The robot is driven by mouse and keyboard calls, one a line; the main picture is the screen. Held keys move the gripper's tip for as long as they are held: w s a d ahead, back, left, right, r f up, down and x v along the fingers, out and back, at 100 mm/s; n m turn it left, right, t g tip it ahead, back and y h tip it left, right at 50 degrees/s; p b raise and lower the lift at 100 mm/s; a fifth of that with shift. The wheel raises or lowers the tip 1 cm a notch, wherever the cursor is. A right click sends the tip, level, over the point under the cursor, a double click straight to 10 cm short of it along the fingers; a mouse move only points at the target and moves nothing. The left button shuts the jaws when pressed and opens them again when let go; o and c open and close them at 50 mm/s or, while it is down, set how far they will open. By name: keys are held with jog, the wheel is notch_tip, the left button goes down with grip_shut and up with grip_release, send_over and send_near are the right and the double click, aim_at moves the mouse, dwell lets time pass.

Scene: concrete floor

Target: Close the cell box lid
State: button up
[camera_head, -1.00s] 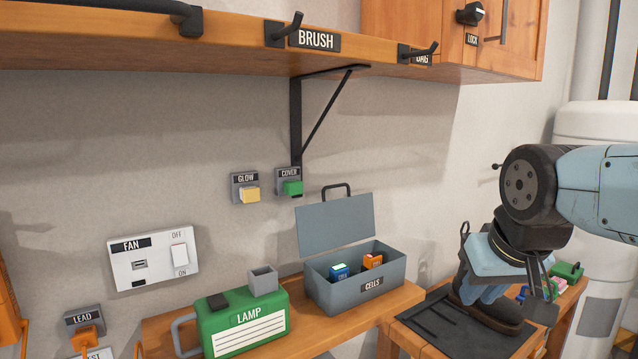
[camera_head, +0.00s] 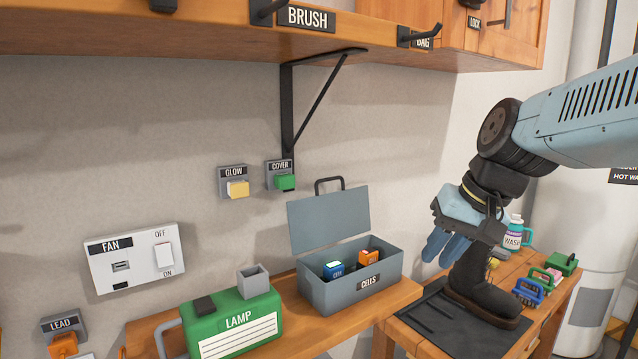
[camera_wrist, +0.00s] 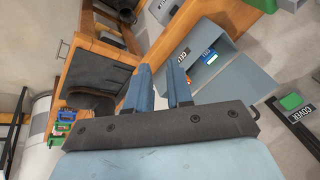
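The grey cell box (camera_head: 345,293), labelled CELLS, stands on the wooden bench. Its lid (camera_head: 328,222) is up, leaning back towards the wall, with a dark handle on its top edge. A blue cell (camera_head: 333,269) and an orange cell (camera_head: 368,257) sit inside. My gripper (camera_head: 434,248) is to the right of the box, apart from it, with its blue fingers pointing down. In the wrist view my gripper (camera_wrist: 160,72) is open and empty. The box's lid (camera_wrist: 240,92) and blue cell (camera_wrist: 209,57) show beyond the fingers, to the right.
GLOW (camera_head: 237,189) and COVER (camera_head: 285,182) buttons are on the wall above. A shelf (camera_head: 200,40) with hooks overhangs. A dark boot (camera_head: 482,290) stands on a black tray on the lower table at right.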

jog(key=w+a+r+m+g+y, duration=0.1)
jog(key=w+a+r+y, duration=0.15)
jog(key=w, duration=0.35)
jog(key=w+a+r+m+g+y, duration=0.1)
jog(key=w+a+y, duration=0.25)
jog(key=w, duration=0.25)
jog(key=m+t+y, duration=0.1)
jog(key=m+y, duration=0.1)
jog(key=y, duration=0.3)
send_near(330, 180)
jog(key=shift+y, duration=0.3)
jog(key=x, duration=1.2)
jog(key=shift+a+f, duration=0.1)
jog(key=shift+f, duration=0.2)
jog(key=shift+c, duration=0.3)
grip_shut()
